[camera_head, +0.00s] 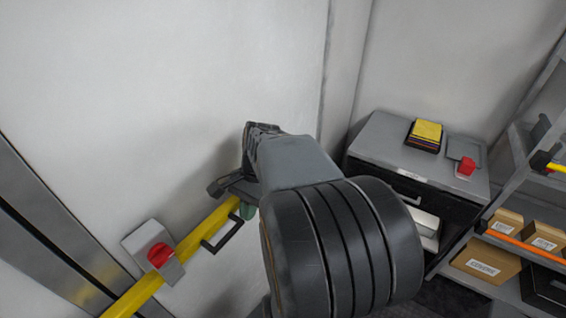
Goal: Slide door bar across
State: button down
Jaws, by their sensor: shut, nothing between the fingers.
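The yellow door bar (141,292) runs diagonally along the pale wall or door panel, from the lower left up toward the middle. A black pull handle (224,235) is fixed on it near its upper right end. A grey bracket with a red knob (160,254) sits over the bar further down. My gripper (230,186) is shut and empty at the bar's upper end, above the black handle. Whether it touches the bar cannot be told. My wrist and arm cover the area right of the handle, and a small green part shows below the gripper.
A grey cabinet (378,140) stands at the right, with a yellow-topped stack (425,134) and a red-knobbed item (466,167) on top. A shelf rack with cardboard boxes (484,263) is at the far right. The pale panel above the bar is clear.

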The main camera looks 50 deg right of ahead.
jog(key=w+d+r, duration=0.1)
jog(key=d+r, duration=0.6)
jog(key=r, duration=0.2)
jog(key=shift+w+d+r+p, duration=0.15)
jog(key=shift+w+r+p, duration=0.05)
jog(key=shift+p, duration=0.15)
dwell(0.3)
